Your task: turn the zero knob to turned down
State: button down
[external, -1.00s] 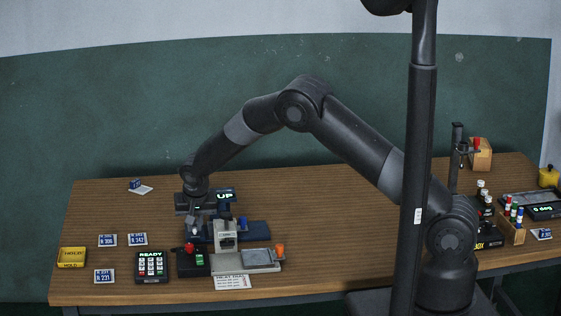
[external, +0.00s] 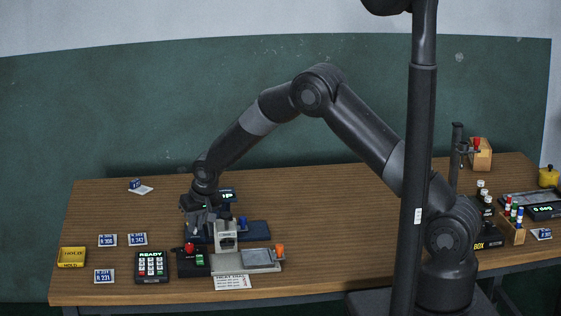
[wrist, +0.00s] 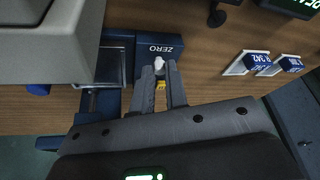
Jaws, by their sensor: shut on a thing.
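The zero knob (wrist: 159,63) is a small pale knob beside the white word ZERO on the dark blue base (wrist: 157,48) of the tester in the wrist view. My gripper (wrist: 160,68) has one finger on each side of the knob and is shut on it. A small yellow piece (wrist: 160,86) shows between the fingers. In the external view my gripper (external: 200,222) is low over the left part of the blue base (external: 258,230). The knob is hidden there by my gripper. A lit display (external: 228,195) behind it is partly covered by my wrist.
A grey press head (external: 226,236), a black box with a red button (external: 190,248) and a keypad reading READY (external: 151,266) stand close by. Blue-labelled cards (external: 108,240) and a yellow HOLD box (external: 72,257) lie left. The table behind the cards is mostly clear.

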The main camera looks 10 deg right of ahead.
jog(key=c, duration=1.4)
grip_release()
jog(key=shift+c, duration=0.2)
jog(key=v, duration=1)
jog(key=shift+r, duration=0.4)
jog(key=shift+s+d, duration=0.1)
